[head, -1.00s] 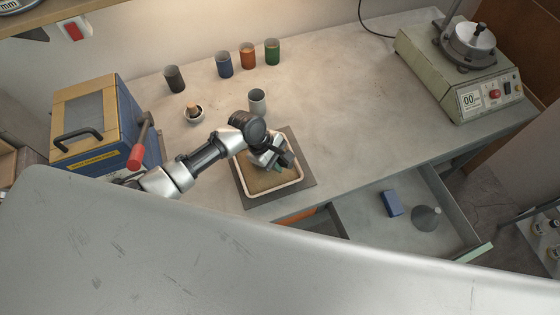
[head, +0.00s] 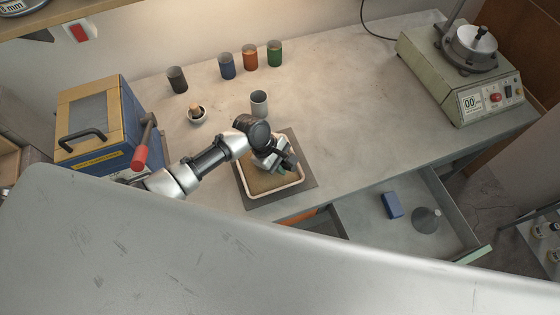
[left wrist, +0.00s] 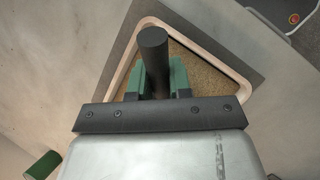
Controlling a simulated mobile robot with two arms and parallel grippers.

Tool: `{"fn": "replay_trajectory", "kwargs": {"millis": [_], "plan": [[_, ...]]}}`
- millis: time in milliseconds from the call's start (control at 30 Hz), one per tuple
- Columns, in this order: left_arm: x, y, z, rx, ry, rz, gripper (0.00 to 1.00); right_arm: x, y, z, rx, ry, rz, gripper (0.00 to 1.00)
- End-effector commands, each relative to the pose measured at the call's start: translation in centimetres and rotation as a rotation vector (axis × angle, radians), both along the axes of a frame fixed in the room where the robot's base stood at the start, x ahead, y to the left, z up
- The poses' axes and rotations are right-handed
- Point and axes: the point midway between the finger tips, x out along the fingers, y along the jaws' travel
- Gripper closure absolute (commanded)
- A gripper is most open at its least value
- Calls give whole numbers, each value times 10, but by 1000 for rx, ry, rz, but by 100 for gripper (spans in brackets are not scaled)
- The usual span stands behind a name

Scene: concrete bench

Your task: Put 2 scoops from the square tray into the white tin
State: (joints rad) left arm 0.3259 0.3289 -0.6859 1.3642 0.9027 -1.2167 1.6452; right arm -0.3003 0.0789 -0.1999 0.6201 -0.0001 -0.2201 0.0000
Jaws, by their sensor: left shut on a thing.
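The square tray (head: 274,195) has a pale rim and brown grainy contents, and sits on a dark mat. My left gripper (head: 281,166) is over the tray. In the left wrist view its green fingers (left wrist: 165,80) are shut on a dark round handle (left wrist: 154,45), apparently a scoop's. The scoop's bowl is hidden, so I cannot tell whether it holds any material. My right gripper is not in view.
Dark, blue, orange and green tins (head: 275,54) stand along the back. A small bowl (head: 197,115) is left of the white tin. A blue and yellow box (head: 95,125) stands at left, a machine (head: 465,75) at right. An open drawer (head: 370,230) juts out in front.

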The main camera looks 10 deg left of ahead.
Motion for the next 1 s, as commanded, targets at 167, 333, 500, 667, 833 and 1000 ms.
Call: {"fn": "replay_trajectory", "kwargs": {"millis": [167, 333, 500, 667, 833, 1000], "plan": [[-2, -4, 1, 0, 0, 0, 100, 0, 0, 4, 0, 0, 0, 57], [-4, -7, 1, 0, 0, -1, 100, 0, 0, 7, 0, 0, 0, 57], [-5, -11, 1, -1, 1, -1, 100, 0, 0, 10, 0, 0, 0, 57], [-7, -14, 1, -1, 1, -1, 100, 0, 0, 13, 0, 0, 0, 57], [-9, -17, 1, 0, 1, 0, 100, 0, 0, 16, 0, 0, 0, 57], [-9, -19, 0, 1, -1, -1, 100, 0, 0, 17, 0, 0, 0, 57]]}}
